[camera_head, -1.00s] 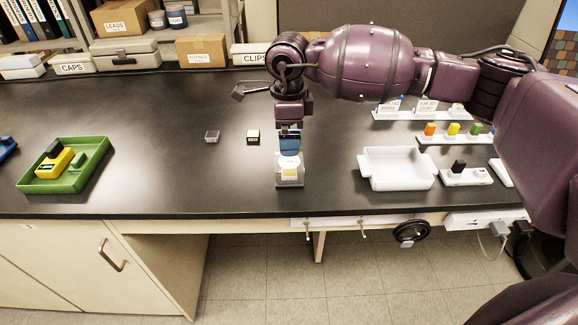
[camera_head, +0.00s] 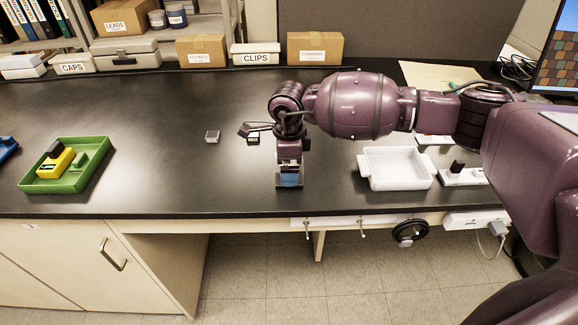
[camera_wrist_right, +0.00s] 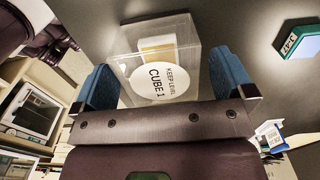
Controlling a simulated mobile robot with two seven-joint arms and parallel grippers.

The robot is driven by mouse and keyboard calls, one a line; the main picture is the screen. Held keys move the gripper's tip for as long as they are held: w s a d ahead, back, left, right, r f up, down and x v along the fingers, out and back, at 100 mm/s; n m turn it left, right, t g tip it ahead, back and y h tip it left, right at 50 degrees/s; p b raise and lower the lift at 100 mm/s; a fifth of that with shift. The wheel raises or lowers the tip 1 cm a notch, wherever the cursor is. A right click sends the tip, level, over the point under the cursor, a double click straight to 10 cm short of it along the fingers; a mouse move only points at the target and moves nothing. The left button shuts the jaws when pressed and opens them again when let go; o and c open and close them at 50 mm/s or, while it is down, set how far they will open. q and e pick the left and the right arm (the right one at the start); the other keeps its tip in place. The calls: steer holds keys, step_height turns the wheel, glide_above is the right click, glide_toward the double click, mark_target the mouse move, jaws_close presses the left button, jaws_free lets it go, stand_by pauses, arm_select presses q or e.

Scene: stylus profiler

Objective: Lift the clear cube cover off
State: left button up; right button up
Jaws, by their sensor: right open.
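The clear cube cover (camera_wrist_right: 190,40) is a see-through box in the right wrist view, with a round white label reading "KEEP LEVEL CUBE 1". A white and yellow object (camera_wrist_right: 157,46) shows through it. In the head view the cover (camera_head: 290,184) stands near the table's front edge, mostly hidden by my right gripper (camera_head: 289,172). My right gripper (camera_wrist_right: 163,82) is open, pointing down, with one blue finger on each side of the cover. I cannot tell whether the fingers touch it. My left gripper is not in view.
A white tray (camera_head: 398,184) stands to the right of the cover. Two small blocks, one grey (camera_head: 212,137) and one dark (camera_head: 253,140), lie behind it. A green tray (camera_head: 60,186) holding a yellow device is at far left. The table between is clear.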

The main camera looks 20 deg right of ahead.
steer(key=shift+c, duration=0.3)
steer(key=c, duration=0.9)
steer(key=shift+r, duration=0.1)
step_height(320, 180, up, 20)
